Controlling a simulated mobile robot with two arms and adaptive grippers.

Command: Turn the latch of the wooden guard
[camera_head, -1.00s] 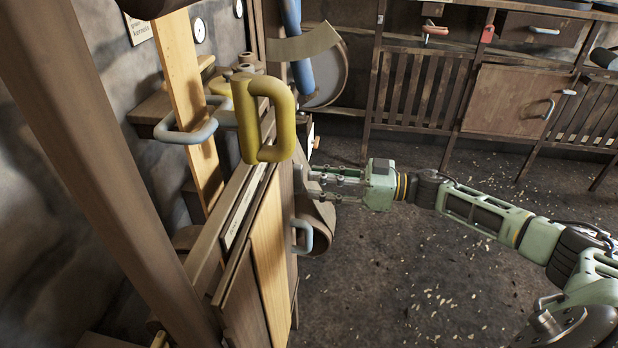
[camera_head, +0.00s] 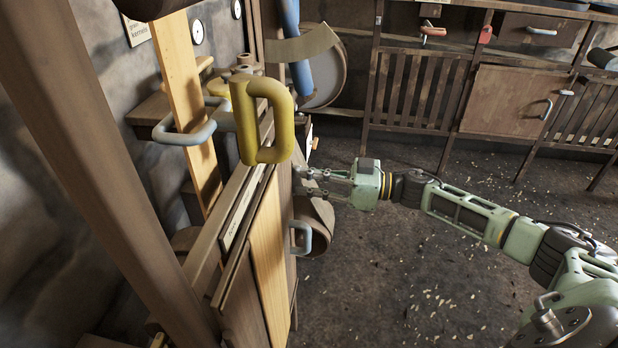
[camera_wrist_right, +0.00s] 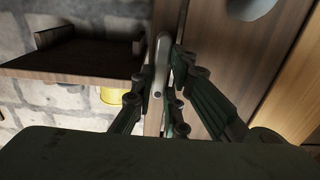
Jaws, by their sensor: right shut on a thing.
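The wooden guard (camera_head: 268,260) stands upright left of the middle in the head view, with a light plank and a grey-blue handle (camera_head: 301,238) on its side. My right gripper (camera_head: 304,179) reaches in from the right at the guard's far edge, above that handle. In the right wrist view, my right gripper's fingers (camera_wrist_right: 167,85) are shut on a slim grey metal bar, which looks like the latch (camera_wrist_right: 161,55). The bar stands roughly upright in that view, against the brown wood. In the head view the latch is hidden. My left gripper is not in view.
A thick yellow handle (camera_head: 247,120) rises above the guard, close to my right gripper. A wooden post (camera_head: 110,150) stands at the left. A wooden shelf (camera_wrist_right: 80,62) juts out in the wrist view. The floor (camera_head: 400,280) at right is open.

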